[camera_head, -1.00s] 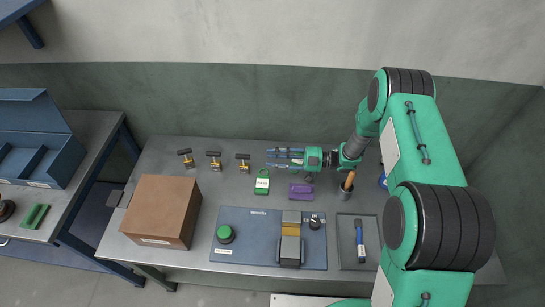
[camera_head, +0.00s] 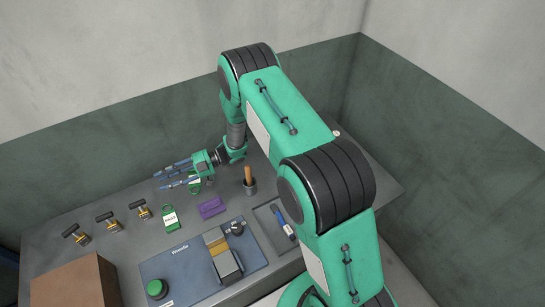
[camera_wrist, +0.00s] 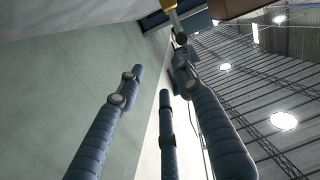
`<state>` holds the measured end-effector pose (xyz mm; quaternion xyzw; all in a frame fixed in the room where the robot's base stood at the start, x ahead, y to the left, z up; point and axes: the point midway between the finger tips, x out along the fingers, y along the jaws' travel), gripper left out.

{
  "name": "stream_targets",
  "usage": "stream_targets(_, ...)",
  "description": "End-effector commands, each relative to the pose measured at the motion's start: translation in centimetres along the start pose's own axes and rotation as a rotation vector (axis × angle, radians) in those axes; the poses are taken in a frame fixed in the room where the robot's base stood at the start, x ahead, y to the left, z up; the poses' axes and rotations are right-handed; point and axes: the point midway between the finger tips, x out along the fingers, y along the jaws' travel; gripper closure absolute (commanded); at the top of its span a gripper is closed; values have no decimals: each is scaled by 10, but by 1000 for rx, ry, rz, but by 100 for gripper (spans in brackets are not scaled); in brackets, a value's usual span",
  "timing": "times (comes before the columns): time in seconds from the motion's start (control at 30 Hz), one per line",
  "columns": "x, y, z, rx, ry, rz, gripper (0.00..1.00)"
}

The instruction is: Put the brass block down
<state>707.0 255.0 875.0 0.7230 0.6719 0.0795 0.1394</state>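A brass-coloured block (camera_head: 218,245) sits on the blue panel (camera_head: 188,262), between a grey piece and a larger grey and dark piece. My gripper (camera_head: 168,178) is well away from it, up and to the left in the head view, above the back of the bench. Its blue-grey fingers point left and are spread apart. In the wrist view the fingers (camera_wrist: 160,90) also stand apart with nothing between them. My gripper holds no block.
Brass valves with black handles (camera_head: 140,209) stand in a row to the left. A green tag (camera_head: 170,218), a purple block (camera_head: 212,207), a cup with a wooden handle (camera_head: 250,187) and a grey tray (camera_head: 263,217) are nearby. A brown box (camera_head: 75,285) stands front left.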

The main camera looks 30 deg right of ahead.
Motion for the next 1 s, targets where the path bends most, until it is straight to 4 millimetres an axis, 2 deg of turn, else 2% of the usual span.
stream_targets(0.27,-19,95,-46,-87,-239,195,64)
stream_targets(0.5,-60,164,-99,-114,-447,398,64)
stream_targets(0.73,-113,204,-158,-94,-614,590,64)
stream_targets(0.87,-146,213,-193,-63,-697,696,64)
stream_targets(1.0,-184,212,-232,-12,-779,811,64)
